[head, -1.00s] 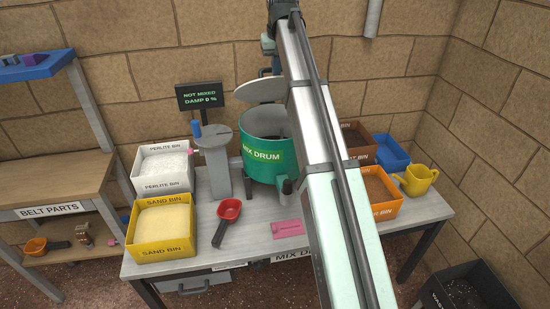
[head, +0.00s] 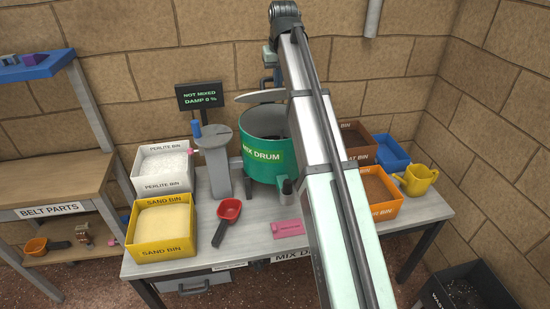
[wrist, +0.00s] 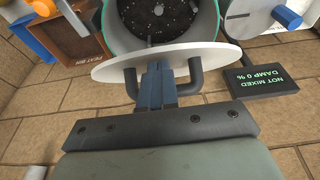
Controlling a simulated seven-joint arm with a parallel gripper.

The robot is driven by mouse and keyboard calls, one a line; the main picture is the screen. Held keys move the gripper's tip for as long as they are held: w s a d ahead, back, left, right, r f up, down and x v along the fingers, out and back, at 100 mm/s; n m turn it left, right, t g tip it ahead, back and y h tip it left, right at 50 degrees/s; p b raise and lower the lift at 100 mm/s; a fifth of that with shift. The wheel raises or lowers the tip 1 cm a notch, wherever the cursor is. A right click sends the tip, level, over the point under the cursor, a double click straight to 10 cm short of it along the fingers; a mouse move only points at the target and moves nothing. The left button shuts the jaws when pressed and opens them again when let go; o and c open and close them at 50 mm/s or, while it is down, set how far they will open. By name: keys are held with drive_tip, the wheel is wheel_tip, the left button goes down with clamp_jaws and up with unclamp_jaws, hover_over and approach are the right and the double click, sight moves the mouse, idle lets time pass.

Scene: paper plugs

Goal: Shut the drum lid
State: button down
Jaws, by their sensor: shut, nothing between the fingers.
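The green mix drum (head: 262,157) stands on the bench, and its open mouth with dark, speckled contents shows in the wrist view (wrist: 160,15). The pale round drum lid (head: 262,96) is raised above the drum's back rim, seen nearly edge-on. In the wrist view the lid (wrist: 108,66) lies between my gripper and the drum mouth, with a grey handle (wrist: 195,76) on its outer side. My gripper (wrist: 157,70) is shut and empty, its blue fingers at the lid's outer face between the handle's two posts. Contact is hard to tell. My arm hides the drum's right side in the head view.
A grey post with a knob (head: 214,155) and the display reading NOT MIXED (head: 203,96) stand left of the drum. The perlite bin (head: 163,190), sand bin (head: 160,250), red scoop (head: 229,209) and yellow jug (head: 416,180) are on the bench.

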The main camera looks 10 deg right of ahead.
drive_tip(key=shift+s+f, duration=0.8)
drive_tip(key=shift+f, duration=0.25)
drive_tip(key=f, duration=0.1)
drive_tip(key=s+f, duration=0.1)
drive_tip(key=f, duration=0.1)
drive_tip(key=s+f, duration=0.1)
drive_tip(key=shift+s+f, duration=0.15)
drive_tip(key=shift+f, duration=0.05)
